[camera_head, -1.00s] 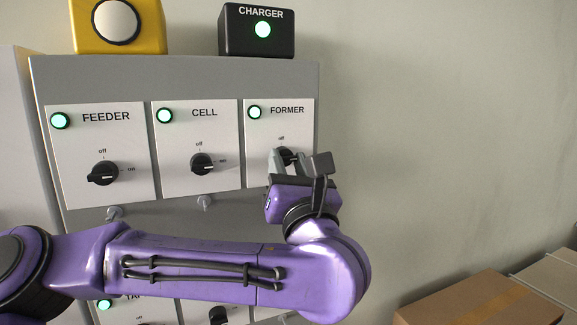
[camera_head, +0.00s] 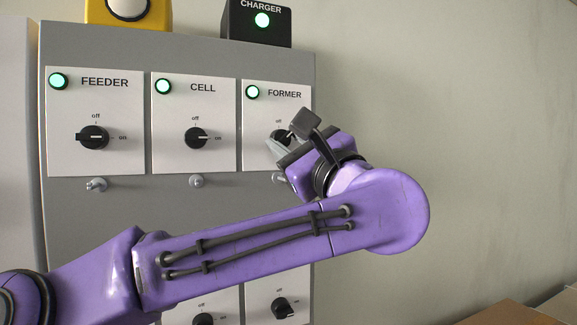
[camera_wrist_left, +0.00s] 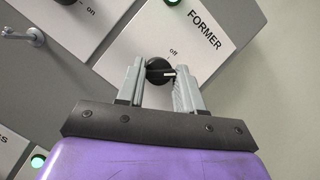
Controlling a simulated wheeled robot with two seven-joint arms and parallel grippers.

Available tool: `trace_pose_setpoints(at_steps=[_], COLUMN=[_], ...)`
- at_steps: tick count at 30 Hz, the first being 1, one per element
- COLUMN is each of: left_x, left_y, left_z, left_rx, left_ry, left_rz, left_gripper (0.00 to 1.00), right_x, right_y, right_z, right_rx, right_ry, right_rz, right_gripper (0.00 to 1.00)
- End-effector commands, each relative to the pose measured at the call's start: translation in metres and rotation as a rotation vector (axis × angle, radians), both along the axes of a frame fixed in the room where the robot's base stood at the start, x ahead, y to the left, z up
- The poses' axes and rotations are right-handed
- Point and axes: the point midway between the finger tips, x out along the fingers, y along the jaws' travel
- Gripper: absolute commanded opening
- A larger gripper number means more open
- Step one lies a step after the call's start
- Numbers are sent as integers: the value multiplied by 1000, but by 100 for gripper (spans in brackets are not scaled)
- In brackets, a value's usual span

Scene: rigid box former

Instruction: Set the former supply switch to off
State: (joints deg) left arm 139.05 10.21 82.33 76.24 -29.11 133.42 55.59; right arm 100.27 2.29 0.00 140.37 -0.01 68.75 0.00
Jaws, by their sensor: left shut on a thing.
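The former supply switch is a black rotary knob (camera_head: 279,136) on the white FORMER plate (camera_head: 262,110), at the right of the grey cabinet. My left gripper (camera_head: 284,142) is shut on this knob, and its fingers and wrist hide part of it in the head view. In the left wrist view the knob (camera_wrist_left: 159,70) sits between the two grey fingers (camera_wrist_left: 158,78). Its white mark points between the "off" label and the "on" side, whose label is hidden. The green FORMER lamp (camera_head: 252,92) is lit. My right gripper is not in view.
The FEEDER knob (camera_head: 92,137) and CELL knob (camera_head: 196,138) are to the left, with lit green lamps. Small metal pegs (camera_head: 97,185) stick out below the plates. A black CHARGER box (camera_head: 258,24) and a yellow box (camera_head: 128,14) stand on top. The wall at right is bare.

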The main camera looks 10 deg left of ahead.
Motion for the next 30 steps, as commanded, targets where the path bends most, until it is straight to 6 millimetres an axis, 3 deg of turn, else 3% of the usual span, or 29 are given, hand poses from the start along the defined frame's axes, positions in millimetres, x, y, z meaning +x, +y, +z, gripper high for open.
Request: trace_pose_setpoints(at_steps=[9, 30], left_x=[2, 3], left_y=[-2, -4], left_z=[-1, 3], left_rx=[-251, -644], left_ry=[-166, -430], left_rz=[1, 0], left_gripper=[6, 6], right_x=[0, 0], right_y=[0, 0], right_z=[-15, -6], right_rx=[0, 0], right_ry=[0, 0], right_rz=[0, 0], right_gripper=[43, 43])
